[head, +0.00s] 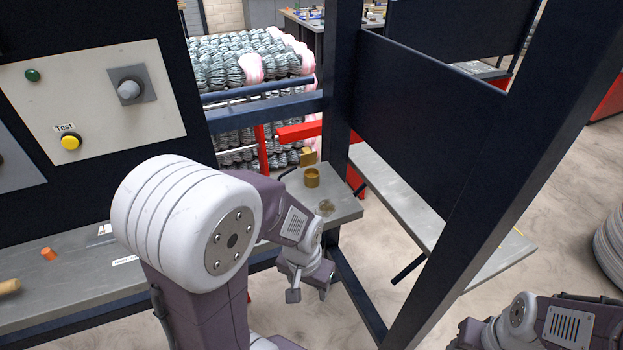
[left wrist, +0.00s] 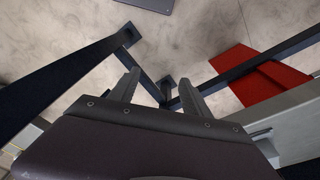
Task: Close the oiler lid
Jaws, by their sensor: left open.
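A small brass cup (head: 312,177), which looks like the oiler, stands on the grey metal ledge (head: 348,207). A small brass flap-like piece (head: 309,157) shows just behind it; I cannot tell whether this is its lid. A translucent round piece (head: 326,207) is at the ledge in front of the cup. My left gripper (head: 308,292) hangs below and in front of the ledge, apart from the cup. Its two fingers are spread and empty in the left wrist view (left wrist: 158,88). My right arm shows at the lower right; its fingers are not visible.
A dark blue frame post (head: 342,90) rises close behind the ledge, and a slanted beam (head: 500,170) stands right. A control panel (head: 95,100) with a yellow button is at left. An orange piece (head: 49,254) lies on the left ledge. Red bars (head: 300,131) are behind.

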